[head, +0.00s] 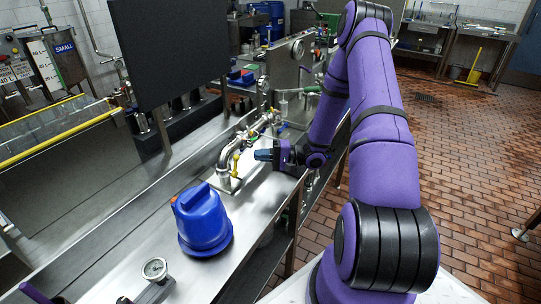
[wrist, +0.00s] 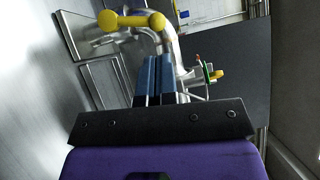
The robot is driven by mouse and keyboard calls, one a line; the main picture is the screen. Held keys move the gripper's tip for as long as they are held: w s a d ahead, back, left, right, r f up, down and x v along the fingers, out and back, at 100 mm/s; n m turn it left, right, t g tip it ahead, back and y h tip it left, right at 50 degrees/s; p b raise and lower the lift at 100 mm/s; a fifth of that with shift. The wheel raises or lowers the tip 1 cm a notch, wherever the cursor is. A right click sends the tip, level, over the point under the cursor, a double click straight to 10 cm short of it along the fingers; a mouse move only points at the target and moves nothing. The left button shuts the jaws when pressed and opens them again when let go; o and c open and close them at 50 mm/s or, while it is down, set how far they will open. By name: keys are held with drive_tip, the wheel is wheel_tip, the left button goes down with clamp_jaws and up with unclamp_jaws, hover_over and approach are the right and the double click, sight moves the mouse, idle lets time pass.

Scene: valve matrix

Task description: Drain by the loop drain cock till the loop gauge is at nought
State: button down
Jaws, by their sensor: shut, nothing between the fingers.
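A bent steel pipe loop (head: 230,160) stands on the steel bench, with small valves and a yellow handle (head: 236,162) on it. In the wrist view a yellow lever with a round knob (wrist: 130,20) lies across the pipe, just beyond my fingertips. A smaller yellow handle (wrist: 217,74) with red and green parts is to the right. I cannot tell which is the loop drain cock. My gripper (head: 262,155) is shut and empty, right of the pipe, its blue fingers (wrist: 155,80) pointing at it. A small gauge (head: 263,84) stands behind; its reading is too small to tell.
A blue container (head: 203,220) stands on the bench in front of the pipe. A round dial (head: 154,268) is at the front edge of view. A dark panel (head: 168,50) rises behind left. Bare bench surface (head: 262,190) lies right of the pipe.

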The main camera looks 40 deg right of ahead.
sight(238, 156)
drive_tip(key=x, duration=0.4)
drive_tip(key=shift+w+a, duration=0.1)
drive_tip(key=shift+a, duration=0.1)
drive_tip(key=shift+s+a+r+n+g+h, duration=0.2)
drive_tip(key=shift+a+r+n+h, duration=0.1)
drive_tip(key=shift+a+n, duration=0.2)
drive_tip(key=shift+s+a+r+n+g+h, duration=0.2)
drive_tip(key=shift+a+r+n+h, duration=0.2)
drive_tip(key=shift+n, duration=0.2)
